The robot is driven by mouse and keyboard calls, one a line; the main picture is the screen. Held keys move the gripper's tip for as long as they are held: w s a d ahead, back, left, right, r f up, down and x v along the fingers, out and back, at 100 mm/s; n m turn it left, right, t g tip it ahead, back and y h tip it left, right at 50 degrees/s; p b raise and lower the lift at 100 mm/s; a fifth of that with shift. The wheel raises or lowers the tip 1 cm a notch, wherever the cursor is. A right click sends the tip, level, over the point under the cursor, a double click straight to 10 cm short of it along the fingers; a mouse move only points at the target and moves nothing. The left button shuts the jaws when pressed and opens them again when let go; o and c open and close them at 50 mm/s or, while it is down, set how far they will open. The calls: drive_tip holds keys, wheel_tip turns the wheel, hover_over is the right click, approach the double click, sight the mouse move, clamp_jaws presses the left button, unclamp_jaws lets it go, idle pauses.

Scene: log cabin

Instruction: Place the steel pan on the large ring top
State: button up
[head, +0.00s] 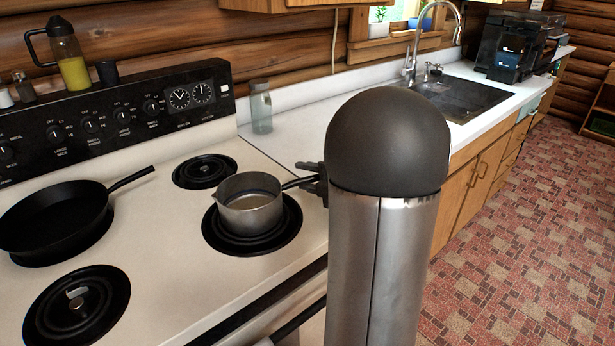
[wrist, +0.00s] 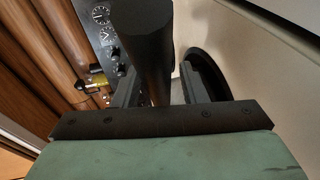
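The steel pan (head: 249,207), a small saucepan with a dark handle (head: 301,182), sits upright on the front right burner ring (head: 287,238), which looks larger than the ring behind it. My gripper (head: 314,178) is at the end of the handle, partly hidden by my arm. In the wrist view, my gripper (wrist: 161,80) has its two fingers on either side of the dark handle (wrist: 149,45). A gap shows between the handle and the right finger, so the gripper looks open. The left finger is close to the handle; contact cannot be told.
A black skillet (head: 55,220) stands at the left of the stove. The rear ring (head: 204,171) is bare. A glass jar (head: 261,108) stands on the counter (head: 310,125), near the control panel. A sink (head: 460,98) lies beyond.

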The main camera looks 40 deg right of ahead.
drive_tip(key=shift+r, duration=0.15)
drive_tip(key=v, duration=1.2)
idle(0.3)
